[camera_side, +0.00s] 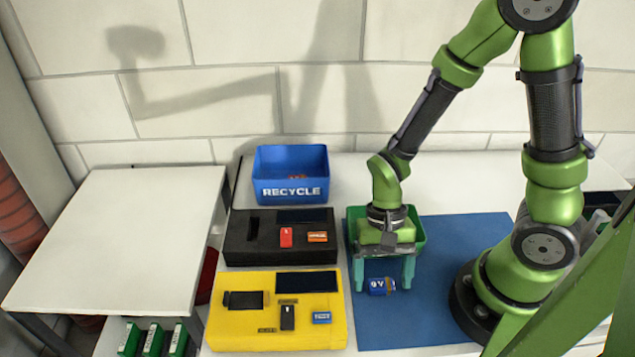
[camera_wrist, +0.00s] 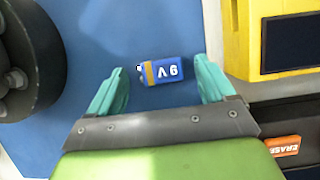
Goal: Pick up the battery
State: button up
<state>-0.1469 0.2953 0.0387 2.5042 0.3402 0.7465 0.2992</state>
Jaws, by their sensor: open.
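The battery (camera_side: 381,286) is a small blue block marked 9V, lying on the blue mat (camera_side: 450,270) near its left edge. In the wrist view the battery (camera_wrist: 161,73) shows a gold band and terminals at its left end. My gripper (camera_side: 383,285) is open with teal fingers pointing down above the mat. In the wrist view the fingers of my gripper (camera_wrist: 160,85) stand apart on the left and right of the battery, with gaps on both sides. I cannot tell the exact height of the fingertips over the mat.
A yellow device (camera_side: 237,327) and a black device (camera_side: 245,245) lie left of the mat. A blue RECYCLE bin (camera_side: 290,188) stands behind them. A green bin (camera_side: 355,217) is behind my gripper. The mat's right part is clear up to my base.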

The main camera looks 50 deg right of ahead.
jog(key=shift+c, duration=0.5)
jog(key=c, duration=1)
